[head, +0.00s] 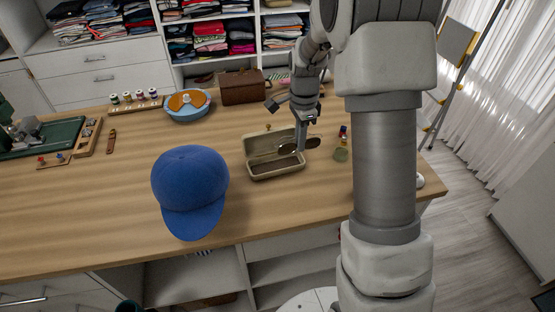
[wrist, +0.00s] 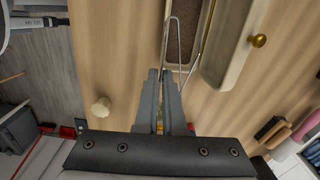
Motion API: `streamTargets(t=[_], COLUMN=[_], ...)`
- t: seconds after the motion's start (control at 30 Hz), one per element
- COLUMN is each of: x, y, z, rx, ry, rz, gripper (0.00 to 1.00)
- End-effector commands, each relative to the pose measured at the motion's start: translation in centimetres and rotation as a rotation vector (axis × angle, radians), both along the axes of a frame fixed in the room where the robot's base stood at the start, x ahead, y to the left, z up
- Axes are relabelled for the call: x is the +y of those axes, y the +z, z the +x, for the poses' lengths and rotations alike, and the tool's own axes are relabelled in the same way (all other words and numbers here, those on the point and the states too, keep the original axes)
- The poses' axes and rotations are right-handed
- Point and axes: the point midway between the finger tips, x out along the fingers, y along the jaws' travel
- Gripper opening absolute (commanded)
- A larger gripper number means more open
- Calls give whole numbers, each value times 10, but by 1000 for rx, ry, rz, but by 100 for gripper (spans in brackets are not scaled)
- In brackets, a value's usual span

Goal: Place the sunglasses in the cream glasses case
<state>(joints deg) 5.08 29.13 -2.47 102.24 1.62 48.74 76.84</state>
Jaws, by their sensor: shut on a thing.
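The open cream glasses case (head: 262,145) stands on the wooden table with its lid tipped back and its inside dark brown. It also shows in the wrist view (wrist: 240,45), to the upper right of my fingers. My gripper (head: 301,145) is at the case's right end, its fingers pointing down. It is shut on the sunglasses (head: 314,143), which have dark lenses and reach partly over the case opening. In the wrist view the thin metal frame of the sunglasses (wrist: 179,45) runs up from my fingertips (wrist: 164,73), beside the case. Whether the sunglasses touch the case I cannot tell.
A blue cap (head: 190,190) lies left of the case. A blue bowl (head: 188,112) and a brown box (head: 244,87) stand behind it. A small green jar (head: 340,155) is close on the right. The table in front of the case is clear.

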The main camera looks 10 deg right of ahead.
Motion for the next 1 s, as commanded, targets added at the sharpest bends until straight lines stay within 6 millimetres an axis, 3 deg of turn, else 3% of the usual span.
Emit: streamTargets(t=[0.1, 0.3, 0.47, 0.7, 1.0], x=[27, 53, 57, 57, 56], y=[-17, -32, -40, -73, -78], z=[5, 12, 13, 12, 12], rx=[2, -1, 1, 1, 1], ry=[5, 4, 0, 2, 1], rz=[1, 0, 0, 1, 0], gripper=[0, 0, 0, 0, 0])
